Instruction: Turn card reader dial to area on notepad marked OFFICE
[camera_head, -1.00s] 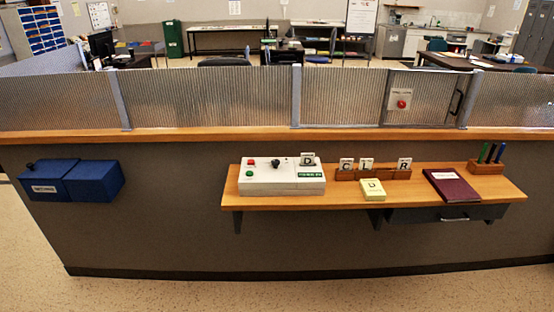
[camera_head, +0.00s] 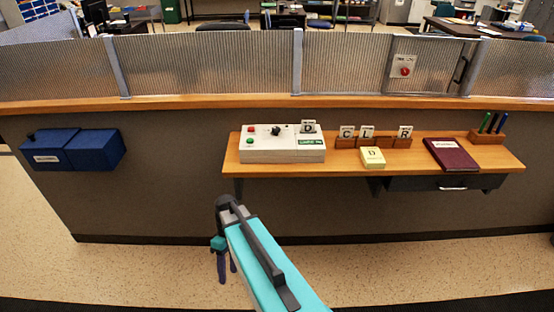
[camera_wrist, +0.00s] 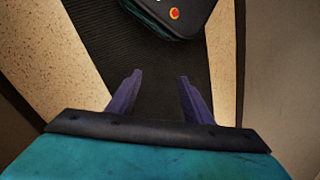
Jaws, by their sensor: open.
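The card reader (camera_head: 262,156) is a white box at the left end of the wooden shelf. Its black dial knob (camera_head: 276,130) is on the top, with a red and a green button to the left. A card marked D (camera_head: 308,127) stands at its right back corner. A yellow notepad (camera_head: 372,157) marked D lies to the right; its smaller writing is too small to read. My gripper (camera_head: 226,265) hangs below and in front of the shelf, pointing down, apart from everything. In the wrist view its two purple fingers (camera_wrist: 155,92) are spread and empty above the floor.
A wooden rack (camera_head: 360,143) holds cards C, L and R. A dark red book (camera_head: 450,154) and a pen holder (camera_head: 487,137) are at the right. A drawer (camera_head: 446,183) hangs under the shelf. A blue box (camera_head: 95,149) is on the wall at left.

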